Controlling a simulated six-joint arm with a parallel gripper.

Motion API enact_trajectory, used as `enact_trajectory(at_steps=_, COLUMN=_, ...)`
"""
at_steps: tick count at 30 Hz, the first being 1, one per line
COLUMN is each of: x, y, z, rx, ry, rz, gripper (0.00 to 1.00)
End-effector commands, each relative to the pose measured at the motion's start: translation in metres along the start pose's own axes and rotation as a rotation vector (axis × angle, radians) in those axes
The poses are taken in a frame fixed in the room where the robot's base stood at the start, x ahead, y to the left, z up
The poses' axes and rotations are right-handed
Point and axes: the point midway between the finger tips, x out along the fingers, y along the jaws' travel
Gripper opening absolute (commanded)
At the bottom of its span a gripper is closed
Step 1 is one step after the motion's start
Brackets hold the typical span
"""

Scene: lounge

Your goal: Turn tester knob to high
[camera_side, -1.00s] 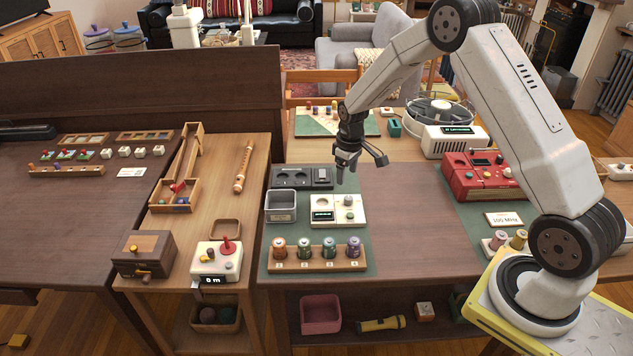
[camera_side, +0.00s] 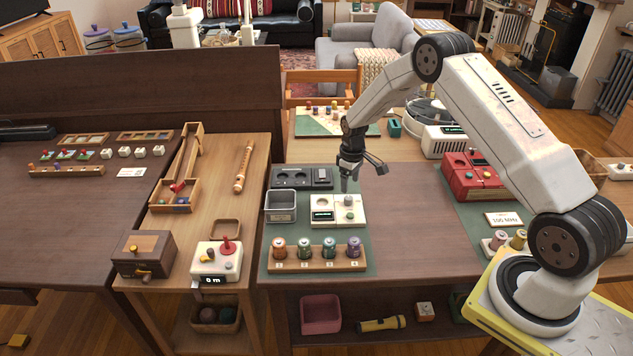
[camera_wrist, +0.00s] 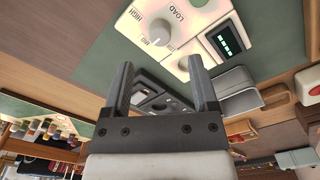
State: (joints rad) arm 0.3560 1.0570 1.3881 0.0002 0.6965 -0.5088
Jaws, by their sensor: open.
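The tester (camera_side: 326,212) is a cream box on the green mat, with a small dark display on its left part. Its round grey knob (camera_side: 349,200) is on the right part. The wrist view shows the knob (camera_wrist: 159,31) close up, beside the words LOAD and HIGH, and the lit green display (camera_wrist: 228,42). I cannot tell the knob's exact setting. My gripper (camera_side: 347,187) points down just above the knob. In the wrist view my gripper (camera_wrist: 160,80) has its two fingers apart with nothing between them, and the knob lies just beyond the fingertips.
A grey metal bin (camera_side: 281,206) stands left of the tester, and a dark device (camera_side: 300,177) lies behind it. A wooden rack (camera_side: 317,265) with several coloured cells stands in front. A red device (camera_side: 476,176) is to the right. The brown table between is clear.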

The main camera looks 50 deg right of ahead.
Motion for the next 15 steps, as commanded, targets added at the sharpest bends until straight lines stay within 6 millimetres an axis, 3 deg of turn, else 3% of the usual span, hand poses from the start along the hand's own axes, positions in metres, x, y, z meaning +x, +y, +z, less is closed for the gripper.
enact_trajectory(at_steps=9, x=0.037, y=0.000, z=0.000, rx=0.000, ry=0.000, rz=-0.001, gripper=0.76)
enact_trajectory(at_steps=15, x=0.052, y=0.000, z=0.000, rx=0.000, ry=0.000, rz=-0.001, gripper=0.76)
